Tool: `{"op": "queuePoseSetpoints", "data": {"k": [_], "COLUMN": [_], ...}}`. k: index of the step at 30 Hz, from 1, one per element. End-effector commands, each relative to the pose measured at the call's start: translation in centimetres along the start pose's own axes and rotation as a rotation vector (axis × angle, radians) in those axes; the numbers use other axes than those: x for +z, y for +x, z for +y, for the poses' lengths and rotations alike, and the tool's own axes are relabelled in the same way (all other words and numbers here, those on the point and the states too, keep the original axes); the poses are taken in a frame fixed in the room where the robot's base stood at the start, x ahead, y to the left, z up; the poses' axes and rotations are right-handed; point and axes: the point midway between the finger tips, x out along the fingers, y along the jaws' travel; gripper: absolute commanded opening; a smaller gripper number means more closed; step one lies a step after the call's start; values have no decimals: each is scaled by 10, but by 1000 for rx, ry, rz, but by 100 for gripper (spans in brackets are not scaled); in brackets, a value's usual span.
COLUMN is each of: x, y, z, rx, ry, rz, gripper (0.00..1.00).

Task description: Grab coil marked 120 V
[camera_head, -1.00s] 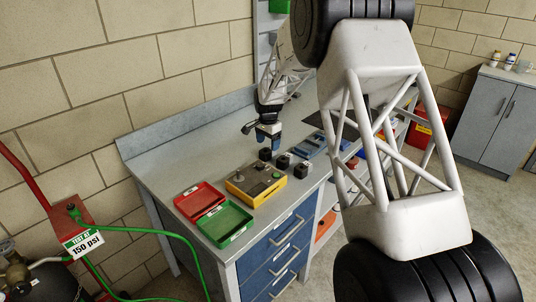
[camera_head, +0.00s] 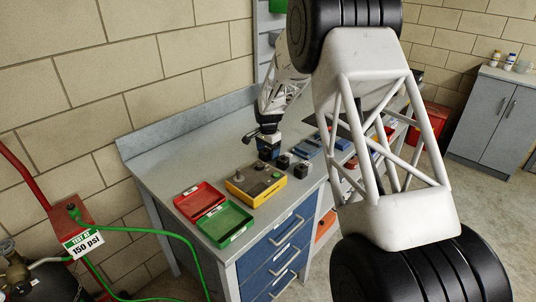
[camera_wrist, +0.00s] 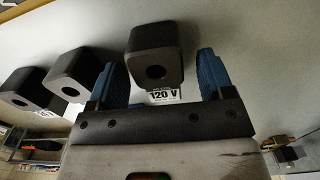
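The coil marked 120 V (camera_wrist: 150,50) is a dark block with a round hole, and a white "120 V" label shows beside it in the wrist view. My gripper (camera_wrist: 158,68) is open, with a blue finger on either side of this coil and visible gaps between. In the head view my gripper (camera_head: 268,152) is low over the bench and mostly hides that coil. Two similar dark coils stand in a row beside it, a middle one (camera_wrist: 82,73) and an outer one (camera_wrist: 32,88). The outer one's label is partly visible but unreadable.
A yellow box with knobs (camera_head: 257,187) stands close by on the bench. A red tray (camera_head: 188,209) and a green tray (camera_head: 225,223) lie at the near end. Blue items (camera_head: 307,150) lie beyond the coils. The bench's back left is clear.

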Motion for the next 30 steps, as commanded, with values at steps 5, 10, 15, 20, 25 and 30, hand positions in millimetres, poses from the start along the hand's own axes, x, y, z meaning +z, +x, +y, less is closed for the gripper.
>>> {"op": "queuePoseSetpoints", "data": {"k": [5, 10, 15, 20, 25, 30], "x": [0, 0, 0, 0, 0, 0], "y": [0, 0, 0, -2, -10, -30], "z": [0, 0, 0, 0, 0, 0], "rx": [0, 0, 0, -1, -1, -2], "ry": [0, 0, 0, 0, 0, 0], "rz": [0, 0, 0, 0, 1, 1], "gripper": [48, 22, 15, 15, 15, 15]}}
